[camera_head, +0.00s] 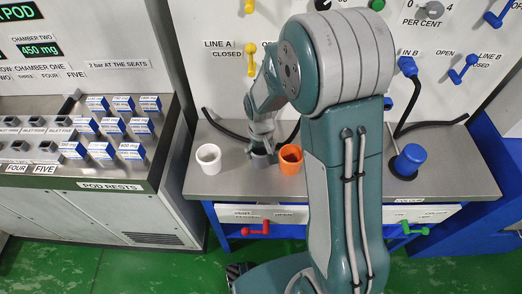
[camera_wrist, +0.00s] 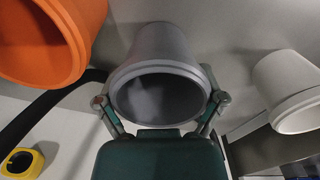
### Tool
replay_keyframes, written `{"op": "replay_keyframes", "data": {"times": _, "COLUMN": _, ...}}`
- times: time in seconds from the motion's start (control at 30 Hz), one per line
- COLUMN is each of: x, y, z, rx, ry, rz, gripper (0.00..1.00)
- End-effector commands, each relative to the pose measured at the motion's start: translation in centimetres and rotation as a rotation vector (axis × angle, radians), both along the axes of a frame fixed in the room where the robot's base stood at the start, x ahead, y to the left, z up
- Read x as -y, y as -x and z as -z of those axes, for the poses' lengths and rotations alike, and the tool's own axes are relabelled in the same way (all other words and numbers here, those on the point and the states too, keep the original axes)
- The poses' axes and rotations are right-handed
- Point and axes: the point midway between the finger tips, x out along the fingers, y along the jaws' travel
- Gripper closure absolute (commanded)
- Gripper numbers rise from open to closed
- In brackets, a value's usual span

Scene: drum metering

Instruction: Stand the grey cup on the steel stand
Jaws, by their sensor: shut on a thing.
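The grey cup (camera_wrist: 160,45) fills the middle of the wrist view, its open rim towards the camera. My gripper (camera_wrist: 160,102) has one finger on each side of the cup's rim and is shut on it. In the head view my gripper (camera_head: 262,148) is over the steel bench, between the white and orange cups, and the grey cup (camera_head: 262,161) shows only in part beneath it. I cannot tell whether the cup touches the surface below. I cannot make out the steel stand for sure in either view.
A white cup (camera_head: 208,158) stands close on the left and an orange cup (camera_head: 290,159) close on the right, on the bench (camera_head: 235,187). A blue-capped thing (camera_head: 410,157) stands farther right. Black hoses lie along the back. Bare bench lies in front of the cups.

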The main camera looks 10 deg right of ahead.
Motion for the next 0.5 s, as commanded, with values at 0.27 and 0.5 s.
{"op": "replay_keyframes", "data": {"times": 0.27, "x": -0.01, "y": 0.01, "z": 0.15, "rx": 0.0, "ry": 0.0, "rz": 0.0, "gripper": 0.0}}
{"op": "replay_keyframes", "data": {"times": 0.5, "x": -0.01, "y": 0.01, "z": 0.14, "rx": -0.001, "ry": 0.0, "rz": 0.0, "gripper": 0.0}}
